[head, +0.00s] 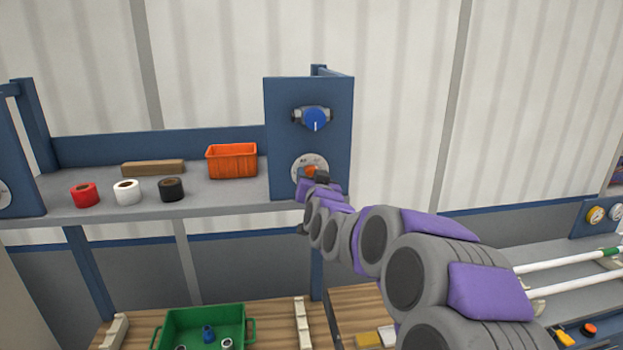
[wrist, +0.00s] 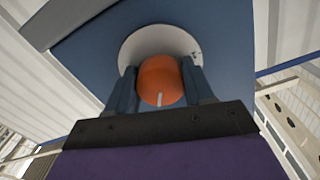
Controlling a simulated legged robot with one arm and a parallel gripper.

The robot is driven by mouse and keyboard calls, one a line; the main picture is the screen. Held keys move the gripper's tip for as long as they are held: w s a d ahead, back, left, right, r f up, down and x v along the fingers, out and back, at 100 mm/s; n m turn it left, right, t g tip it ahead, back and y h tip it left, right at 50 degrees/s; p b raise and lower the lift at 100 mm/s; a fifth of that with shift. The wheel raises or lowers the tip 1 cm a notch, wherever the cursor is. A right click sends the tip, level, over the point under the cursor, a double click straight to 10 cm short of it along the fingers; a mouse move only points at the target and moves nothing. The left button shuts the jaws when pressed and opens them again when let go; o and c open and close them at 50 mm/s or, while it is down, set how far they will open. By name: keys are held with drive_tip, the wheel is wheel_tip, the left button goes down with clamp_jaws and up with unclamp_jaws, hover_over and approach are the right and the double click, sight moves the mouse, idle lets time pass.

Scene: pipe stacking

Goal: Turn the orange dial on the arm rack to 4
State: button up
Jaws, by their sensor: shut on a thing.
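The orange dial (wrist: 160,80) sits on a round pale scale plate (wrist: 150,44) on the blue end panel of the rack. In the wrist view a white pointer line shows at the dial's lower edge; the scale numbers are too small to read. My gripper (wrist: 160,90) is shut on the dial, with one finger on each side of it. In the head view the dial (head: 312,171) is partly hidden by my gripper (head: 318,178), and the scale plate shows above it on the panel (head: 285,130).
A blue knob (head: 316,119) with a white mark is above the dial on the same panel. The shelf to the left holds an orange bin (head: 232,160), tape rolls (head: 127,192) and a wooden block (head: 153,168). A green crate (head: 204,325) is on the bench below.

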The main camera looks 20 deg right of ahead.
drive_tip(key=shift+f+m+b, duration=0.2)
drive_tip(key=shift+m+b, duration=0.1)
idle(0.4)
drive_tip(key=m+b, duration=0.2)
drive_tip(key=m, duration=0.1)
drive_tip(key=shift+a+f+m, duration=0.15)
drive_tip(key=shift+f+m, duration=0.05)
drive_tip(key=shift+m, duration=0.1)
drive_tip(key=m+b, duration=0.1)
drive_tip(key=m, duration=0.3)
drive_tip(key=shift+r+b, duration=0.15)
drive_tip(key=shift+b, duration=0.25)
drive_tip(key=shift+m, duration=1.8)
drive_tip(key=shift+c, duration=0.2)
drive_tip(key=o, duration=0.8)
drive_tip(key=shift+o, duration=1.1)
drive_tip(key=shift+w, duration=0.1)
drive_tip(key=shift+r, duration=0.15)
